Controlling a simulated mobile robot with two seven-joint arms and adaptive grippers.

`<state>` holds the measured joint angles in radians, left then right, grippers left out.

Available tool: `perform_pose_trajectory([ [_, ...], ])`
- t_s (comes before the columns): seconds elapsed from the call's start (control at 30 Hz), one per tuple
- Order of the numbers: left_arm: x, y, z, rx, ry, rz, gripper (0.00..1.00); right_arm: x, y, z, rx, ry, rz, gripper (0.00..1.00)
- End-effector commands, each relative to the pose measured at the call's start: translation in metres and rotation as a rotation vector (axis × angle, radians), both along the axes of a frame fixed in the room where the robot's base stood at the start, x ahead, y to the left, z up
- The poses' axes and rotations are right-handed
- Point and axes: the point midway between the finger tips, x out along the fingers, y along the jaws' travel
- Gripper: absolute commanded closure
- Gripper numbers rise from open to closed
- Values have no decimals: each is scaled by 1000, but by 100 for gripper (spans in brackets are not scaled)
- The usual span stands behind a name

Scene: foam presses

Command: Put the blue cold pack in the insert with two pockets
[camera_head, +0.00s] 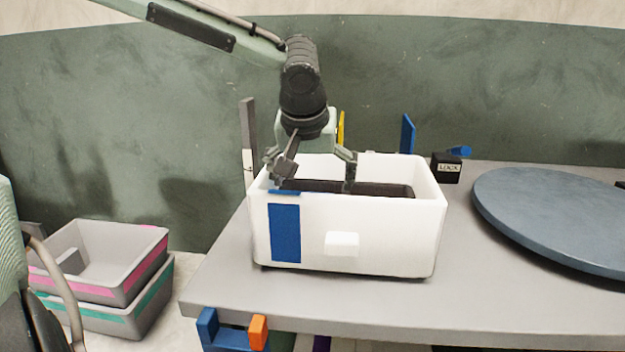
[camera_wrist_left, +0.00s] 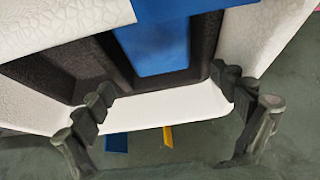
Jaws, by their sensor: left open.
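The dark insert with two pockets (camera_head: 385,190) sits inside the white foam box (camera_head: 390,235) on the table. In the left wrist view, the insert (camera_wrist_left: 119,62) shows one dark, seemingly empty pocket and one with a flat blue surface in it. This looks like the blue cold pack (camera_wrist_left: 155,45), lying in the pocket on the blue-strip side. The box wall hides it in the head view. My left gripper (camera_head: 313,178) is open and points down over the box, its fingers spread above the insert; it also shows in the left wrist view (camera_wrist_left: 163,92). My right gripper is not in view.
A blue strip (camera_head: 285,232) runs down the box's front. A round blue-grey disc (camera_head: 555,215) and a black LOCK block (camera_head: 446,168) are to the right. Upright grey (camera_head: 248,140), yellow and blue posts stand behind the box. Stacked grey trays (camera_head: 110,265) are at the lower left.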

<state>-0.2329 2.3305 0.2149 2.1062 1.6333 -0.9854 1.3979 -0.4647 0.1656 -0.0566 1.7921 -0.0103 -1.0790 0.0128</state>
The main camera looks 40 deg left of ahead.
Motion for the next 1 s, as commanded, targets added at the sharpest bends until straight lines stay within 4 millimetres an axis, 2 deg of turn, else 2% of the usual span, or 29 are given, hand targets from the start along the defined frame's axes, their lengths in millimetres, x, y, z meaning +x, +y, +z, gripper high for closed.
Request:
perform_pose_trajectory([
  [0.17, -1, 0, 0, 0, 3, 1, 3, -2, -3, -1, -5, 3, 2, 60],
  [0.27, -3, -2, 7, 0, 0, 1, 3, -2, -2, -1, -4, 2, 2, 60],
  [0.7, -39, -24, 82, 1, -3, 0, 3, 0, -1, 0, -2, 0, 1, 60],
  [0.83, -47, -28, 96, 0, -2, 0, 3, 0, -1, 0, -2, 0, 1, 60],
  [1.0, -51, -31, 104, 0, 0, 0, 3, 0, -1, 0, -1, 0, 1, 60],
])
